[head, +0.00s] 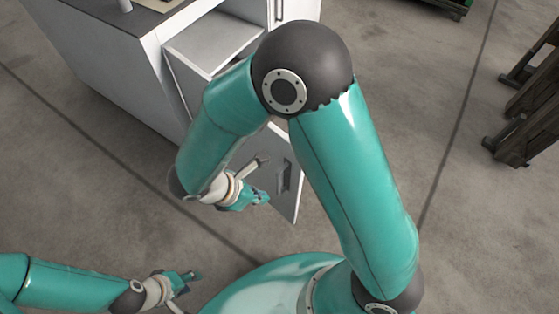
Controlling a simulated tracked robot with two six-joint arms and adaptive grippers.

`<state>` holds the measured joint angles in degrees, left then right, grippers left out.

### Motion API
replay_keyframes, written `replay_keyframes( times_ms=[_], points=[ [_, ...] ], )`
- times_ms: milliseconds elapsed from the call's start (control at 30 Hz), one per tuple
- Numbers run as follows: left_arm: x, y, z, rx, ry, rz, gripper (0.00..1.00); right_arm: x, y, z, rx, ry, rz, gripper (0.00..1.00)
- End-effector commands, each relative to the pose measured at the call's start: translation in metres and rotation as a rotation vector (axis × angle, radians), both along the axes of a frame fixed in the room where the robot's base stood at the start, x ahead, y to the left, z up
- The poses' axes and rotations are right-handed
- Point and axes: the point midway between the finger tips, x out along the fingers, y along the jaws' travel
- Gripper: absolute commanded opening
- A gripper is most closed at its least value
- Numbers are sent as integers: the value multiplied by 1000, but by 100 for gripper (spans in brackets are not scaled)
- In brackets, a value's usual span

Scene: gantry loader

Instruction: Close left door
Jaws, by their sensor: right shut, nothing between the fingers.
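The white cabinet (97,50) stands at the upper left with an open compartment (215,42). A white door panel with a dark grey handle (284,178) stands swung out from the compartment towards me; I take it as the left door (292,205). My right arm's elbow and forearm hide much of it. My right gripper (262,179) is shut and empty, in front of the door and left of its handle. I cannot tell whether it touches the panel. My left gripper (187,287) is low at the bottom left, apart from the door; its jaw state is unclear.
Another cabinet front with a handle (278,9) is at the top, right of the compartment. A dark wooden stand (535,105) is at the right edge, and a green object (440,5) is at the top right. The concrete floor (90,190) between is clear.

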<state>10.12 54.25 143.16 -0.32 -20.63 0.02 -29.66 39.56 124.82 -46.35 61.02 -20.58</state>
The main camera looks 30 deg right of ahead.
Motion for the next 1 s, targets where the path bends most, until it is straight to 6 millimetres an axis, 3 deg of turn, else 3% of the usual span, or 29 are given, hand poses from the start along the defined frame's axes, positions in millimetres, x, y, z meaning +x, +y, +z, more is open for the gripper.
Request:
replay_keyframes(
  times_ms=[133,300,467,900,1000],
  points=[
    [0,0,-12,0,0,0,40,27,0,44,-183,-84,180,0],
    [0,0,-15,0,0,0,40,38,-3,67,-272,-121,241,0],
    [0,0,-16,0,0,0,40,40,-14,58,-279,-119,243,0],
    [0,0,-23,0,0,0,40,54,-75,-2,-277,-115,241,0],
    [0,0,-20,0,0,0,40,58,-91,3,-275,-119,238,0]
  ],
)
